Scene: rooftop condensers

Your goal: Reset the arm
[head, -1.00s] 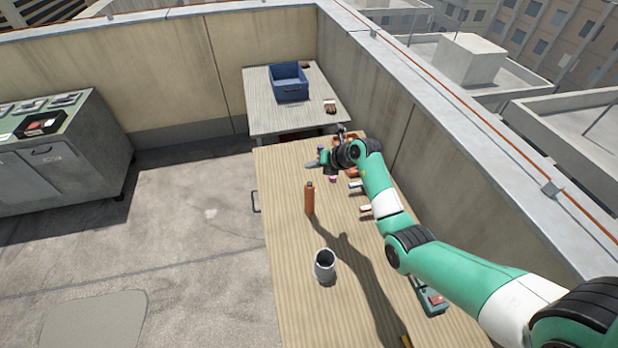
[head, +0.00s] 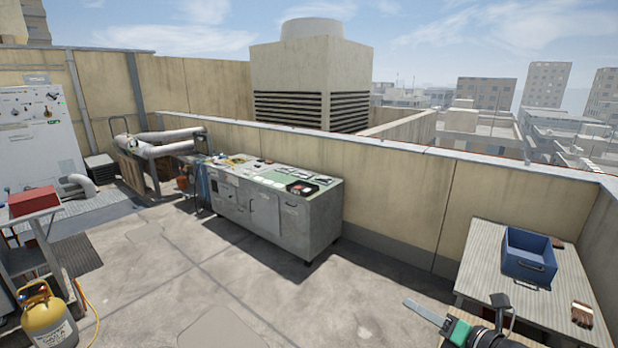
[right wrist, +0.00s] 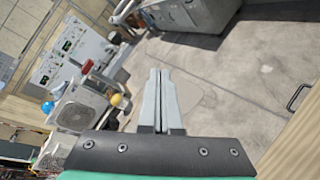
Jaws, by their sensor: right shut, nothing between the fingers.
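My right gripper (head: 424,312) shows at the bottom right of the head view, in front of the table with the blue bin. It is shut and empty. In the right wrist view its two grey fingers (right wrist: 158,98) lie together, with the concrete floor behind them. Only the gripper and a short part of my right arm show in the head view. My left gripper is not in either view.
A blue bin (head: 529,256) and a brush (head: 582,314) are on a table (head: 487,245) at right. A grey cabinet (head: 258,212) stands along the parapet. A yellow cylinder (head: 46,318) and a red box (head: 34,201) are at left. The middle floor is clear.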

